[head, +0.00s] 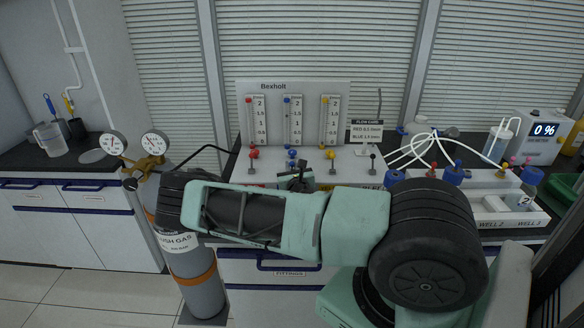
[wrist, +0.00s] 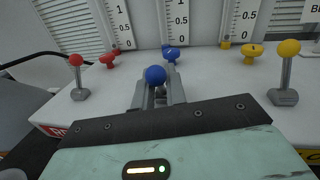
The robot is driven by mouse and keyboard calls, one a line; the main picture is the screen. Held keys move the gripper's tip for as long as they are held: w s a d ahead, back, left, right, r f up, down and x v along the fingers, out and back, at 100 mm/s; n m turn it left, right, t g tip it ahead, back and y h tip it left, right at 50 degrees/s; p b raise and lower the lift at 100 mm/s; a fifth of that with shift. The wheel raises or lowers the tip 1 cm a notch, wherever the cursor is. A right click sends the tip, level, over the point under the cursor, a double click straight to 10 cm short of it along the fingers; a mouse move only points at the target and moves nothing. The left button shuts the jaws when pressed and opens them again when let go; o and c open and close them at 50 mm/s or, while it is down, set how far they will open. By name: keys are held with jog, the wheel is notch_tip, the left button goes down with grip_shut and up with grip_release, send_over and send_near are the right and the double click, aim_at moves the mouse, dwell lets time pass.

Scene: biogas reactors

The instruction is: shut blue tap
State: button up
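The blue tap (wrist: 155,75) is a small lever with a blue ball on top, in the middle of the wrist view. In the head view its ball (head: 291,163) shows just beyond my gripper (head: 299,181). In the wrist view the grey fingers of my gripper (wrist: 160,92) stand close on either side of the ball and its stem, with little gap; they look shut on it. The lower stem and base are mostly hidden behind the fingers and the gripper body. A blue round knob (wrist: 171,54) sits just behind the tap, below the middle flow tube.
A red-ball lever (wrist: 78,75) stands upright to the left and a yellow-ball lever (wrist: 287,65) to the right. Red (wrist: 107,61) and yellow (wrist: 250,53) knobs sit behind. A gas cylinder (head: 187,265) stands left; a white well rack (head: 497,205) is at right.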

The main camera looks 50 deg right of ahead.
grip_shut()
